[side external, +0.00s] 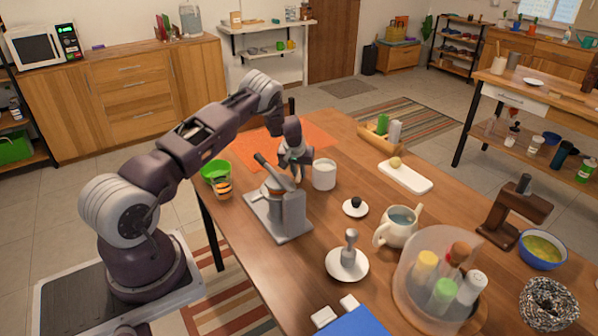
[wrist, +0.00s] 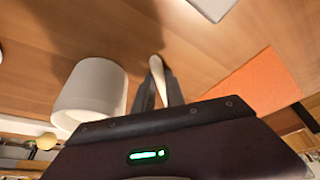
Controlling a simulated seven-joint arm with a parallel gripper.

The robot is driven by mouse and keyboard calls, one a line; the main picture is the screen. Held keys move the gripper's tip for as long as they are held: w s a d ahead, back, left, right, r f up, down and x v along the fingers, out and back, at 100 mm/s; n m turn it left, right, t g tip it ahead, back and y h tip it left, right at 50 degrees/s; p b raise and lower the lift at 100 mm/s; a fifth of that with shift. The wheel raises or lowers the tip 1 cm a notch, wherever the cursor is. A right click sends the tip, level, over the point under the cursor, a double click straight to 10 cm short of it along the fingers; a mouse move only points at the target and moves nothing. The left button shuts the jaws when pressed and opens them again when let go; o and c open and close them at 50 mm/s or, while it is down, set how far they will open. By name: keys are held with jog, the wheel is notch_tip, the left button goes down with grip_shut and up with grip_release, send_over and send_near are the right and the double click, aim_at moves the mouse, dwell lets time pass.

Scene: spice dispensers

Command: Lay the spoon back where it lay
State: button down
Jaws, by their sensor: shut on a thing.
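In the wrist view, a pale, narrow spoon (wrist: 156,68) sits between the dark fingers of my gripper (wrist: 158,88), which is shut on it. Only part of the spoon shows; the rest is hidden by the fingers and the gripper body. In the side view my gripper (side external: 294,172) points down over the wooden table, just left of a white cup (side external: 324,176) and behind a grey dispenser (side external: 292,212). The spoon cannot be made out in that view. The white cup (wrist: 92,92) is left of the fingers in the wrist view, apart from them.
An orange mat (side external: 318,137) lies behind my gripper. A tray with a yellow item (side external: 405,175), a small saucer (side external: 355,208), a mug (side external: 397,227) and a clear container of bottles (side external: 412,275) stand to the right.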

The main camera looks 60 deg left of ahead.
jog(key=c, duration=1.4)
grip_release()
jog(key=s+d+r+m+t+h, duration=0.1)
jog(key=d+r, duration=0.4)
jog(key=r, duration=0.3)
jog(key=s+d+r, duration=0.1)
jog(key=d+r, duration=0.4)
jog(key=r, duration=0.4)
jog(key=s+d+r+m+t+h, duration=0.1)
jog(key=s+d+r, duration=0.1)
jog(key=d+r, duration=0.45)
jog(key=s+d+r+m+h, duration=0.25)
jog(key=s+d+r, duration=0.55)
jog(key=d+r, duration=0.45)
jog(key=s+d+m, duration=0.1)
jog(key=s+d, duration=0.1)
jog(key=s, duration=0.6)
jog(key=s+d+r+m+y, duration=0.1)
jog(key=s+d+m, duration=0.1)
jog(key=s, duration=0.6)
jog(key=s+d+m, duration=0.1)
jog(key=s+d, duration=0.3)
jog(key=s, duration=0.4)
jog(key=shift+s+d+r+m, duration=0.15)
jog(key=shift+s+d+m, duration=0.05)
jog(key=shift+m, duration=0.05)
